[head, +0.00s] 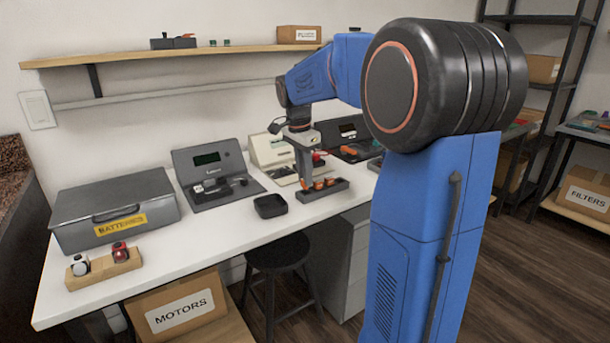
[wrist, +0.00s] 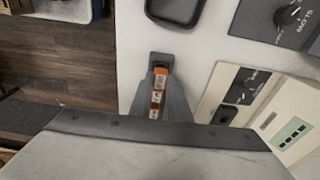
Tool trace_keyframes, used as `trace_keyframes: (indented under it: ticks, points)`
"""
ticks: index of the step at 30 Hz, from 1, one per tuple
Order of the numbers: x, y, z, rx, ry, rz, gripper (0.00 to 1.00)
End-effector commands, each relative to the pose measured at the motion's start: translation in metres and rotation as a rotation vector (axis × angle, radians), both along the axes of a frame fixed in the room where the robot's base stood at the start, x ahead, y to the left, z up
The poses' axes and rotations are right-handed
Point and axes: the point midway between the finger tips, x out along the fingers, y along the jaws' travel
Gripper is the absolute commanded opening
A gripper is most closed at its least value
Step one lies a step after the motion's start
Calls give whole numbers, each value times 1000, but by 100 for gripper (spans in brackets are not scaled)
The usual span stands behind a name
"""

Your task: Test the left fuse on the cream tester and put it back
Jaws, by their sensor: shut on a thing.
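A dark holder (head: 330,190) stands on the white bench with orange fuses in a row, the middle one (head: 319,184) and the right one (head: 330,182) showing. My gripper (head: 305,183) points down at the holder's left part and is shut on the left fuse. In the wrist view an orange fuse with pale marks (wrist: 157,88) shows between the jaws, over the dark holder (wrist: 161,60). Whether it is seated or lifted is unclear. The cream tester (head: 266,150) stands behind and left of the gripper; it also shows in the wrist view (wrist: 289,125).
A small black tray (head: 270,206) sits left of the holder. A grey tester (head: 208,160) and a dark device (head: 345,135) flank the cream one. A grey batteries box (head: 100,212) and a wooden block (head: 104,268) are farther left. The front bench edge is clear.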

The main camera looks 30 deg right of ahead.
Motion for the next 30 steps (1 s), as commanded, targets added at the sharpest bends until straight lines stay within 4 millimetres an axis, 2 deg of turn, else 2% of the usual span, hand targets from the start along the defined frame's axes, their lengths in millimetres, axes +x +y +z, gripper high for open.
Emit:
trace_keyframes:
  ticks: [30]
  points:
    - [0, 0, -8, 0, 0, 0, 0]
